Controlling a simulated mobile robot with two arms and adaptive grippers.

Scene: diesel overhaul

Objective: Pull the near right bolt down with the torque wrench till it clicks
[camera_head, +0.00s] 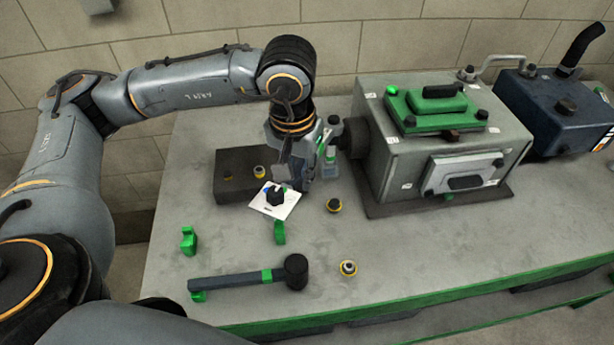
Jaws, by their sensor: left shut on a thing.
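The green cover (410,108) sits on top of the grey engine block (385,150), with dark bolts at its corners. The near right bolt (482,115) of the cover is in plain view. My left gripper (298,183) points down beside the dark block, left of and well apart from the engine. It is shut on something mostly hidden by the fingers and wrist. A green and grey piece (326,148) shows beside the gripper; I cannot tell whether it is part of the torque wrench. No torque wrench shows clearly. My right gripper is out of view.
A black-headed mallet (230,280) lies at the front. Green cradles (188,241) stand on the bench (400,245), with a white card (284,207) and dark block (228,172) behind. A dark blue tank (545,100) stands right of the engine.

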